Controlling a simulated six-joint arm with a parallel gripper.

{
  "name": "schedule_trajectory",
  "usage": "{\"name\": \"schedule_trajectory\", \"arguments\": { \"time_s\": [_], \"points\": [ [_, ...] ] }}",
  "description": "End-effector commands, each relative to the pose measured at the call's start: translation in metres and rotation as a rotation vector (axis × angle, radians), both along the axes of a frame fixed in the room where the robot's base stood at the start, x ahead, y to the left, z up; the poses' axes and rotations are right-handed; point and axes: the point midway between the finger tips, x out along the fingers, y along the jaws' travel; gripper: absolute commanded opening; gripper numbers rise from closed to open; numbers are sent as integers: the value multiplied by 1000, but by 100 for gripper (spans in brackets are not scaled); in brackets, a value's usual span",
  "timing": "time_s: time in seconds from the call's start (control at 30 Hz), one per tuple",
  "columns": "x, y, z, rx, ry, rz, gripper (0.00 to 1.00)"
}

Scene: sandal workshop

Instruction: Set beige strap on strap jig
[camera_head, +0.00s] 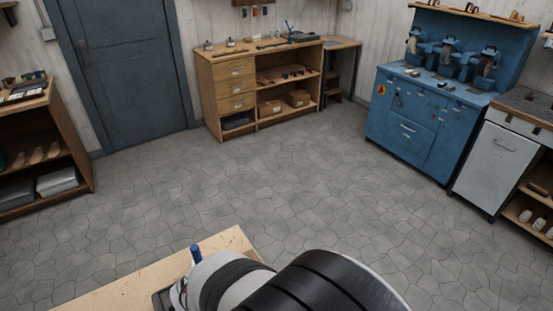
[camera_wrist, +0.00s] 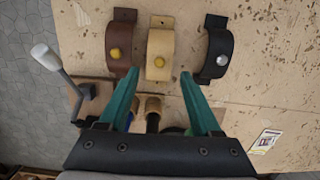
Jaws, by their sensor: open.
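In the wrist view a beige strap (camera_wrist: 160,42) stands arched on the workbench with a yellow round stud on it. It is between a brown strap (camera_wrist: 122,45) and a black strap (camera_wrist: 217,50). My gripper (camera_wrist: 160,73) is open, with teal fingers spread to either side of the beige strap's near end. Nothing is held between them. I cannot pick out the strap jig for certain. A wooden block with a white-knobbed lever (camera_wrist: 46,58) is at the left, and my gripper partly hides the wooden-ended tools (camera_wrist: 152,104).
The workbench top (camera_wrist: 275,95) is clear right of the black strap, apart from a small card (camera_wrist: 265,141). In the head view my arm covers much of the workbench (camera_head: 150,285). A blue grinding cabinet (camera_head: 425,115) and a wooden shelf unit (camera_head: 233,85) stand across open floor.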

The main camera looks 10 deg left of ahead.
Motion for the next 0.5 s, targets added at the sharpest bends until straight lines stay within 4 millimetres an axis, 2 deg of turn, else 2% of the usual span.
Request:
{"name": "schedule_trajectory", "arguments": {
  "time_s": [0.23, 0.33, 0.5],
  "points": [
    [-6, -8, -45, -4, 3, 0, 65],
    [-7, -8, -52, -2, 2, -2, 65],
    [-6, -8, -52, -1, 1, -2, 65]
  ]
}}
